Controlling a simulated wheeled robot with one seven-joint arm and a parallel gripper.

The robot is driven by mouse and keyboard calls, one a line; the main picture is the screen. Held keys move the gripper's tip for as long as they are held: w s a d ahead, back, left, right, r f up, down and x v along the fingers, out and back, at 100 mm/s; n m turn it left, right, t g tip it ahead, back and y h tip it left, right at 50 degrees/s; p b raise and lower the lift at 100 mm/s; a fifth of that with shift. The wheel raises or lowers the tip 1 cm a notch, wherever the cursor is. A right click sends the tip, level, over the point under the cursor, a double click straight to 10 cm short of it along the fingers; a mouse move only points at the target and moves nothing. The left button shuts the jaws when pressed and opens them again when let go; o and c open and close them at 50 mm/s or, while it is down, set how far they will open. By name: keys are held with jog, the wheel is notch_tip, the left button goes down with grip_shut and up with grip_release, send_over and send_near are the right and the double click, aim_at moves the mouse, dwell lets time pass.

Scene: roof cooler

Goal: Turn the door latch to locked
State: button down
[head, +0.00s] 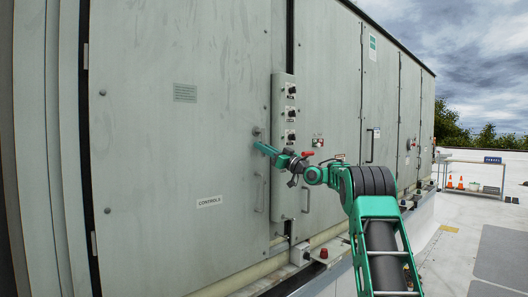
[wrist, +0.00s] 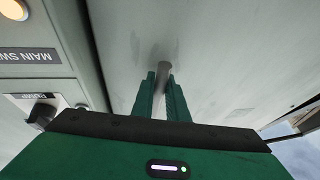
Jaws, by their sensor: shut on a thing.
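The door latch (wrist: 163,68) is a small grey lever on the pale grey cooler door (head: 180,130). In the wrist view it sits between the two green fingers of my gripper (wrist: 161,88), which are closed on it. In the head view my gripper (head: 262,148) reaches the door's right side, just left of the control strip. The latch is small there and partly hidden by the fingers, so its turned angle is hard to tell.
The control strip (head: 284,190) with several black knobs stands right of the latch. A door handle (head: 259,192) is below my gripper. A "CONTROLS" label (head: 209,201) is on the door. Open roof (head: 460,240) lies to the right, with orange cones (head: 460,183) farther off.

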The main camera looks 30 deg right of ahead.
jog(key=shift+w+d+f, duration=0.1)
jog(key=shift+d+f, duration=0.1)
jog(key=shift+f, duration=0.05)
jog(key=c, duration=1.7)
grip_release()
jog(key=shift+c, duration=0.2)
jog(key=shift+r, duration=0.1)
jog(key=v, duration=1)
jog(key=shift+s+d+f, duration=0.2)
jog(key=shift+s, duration=0.1)
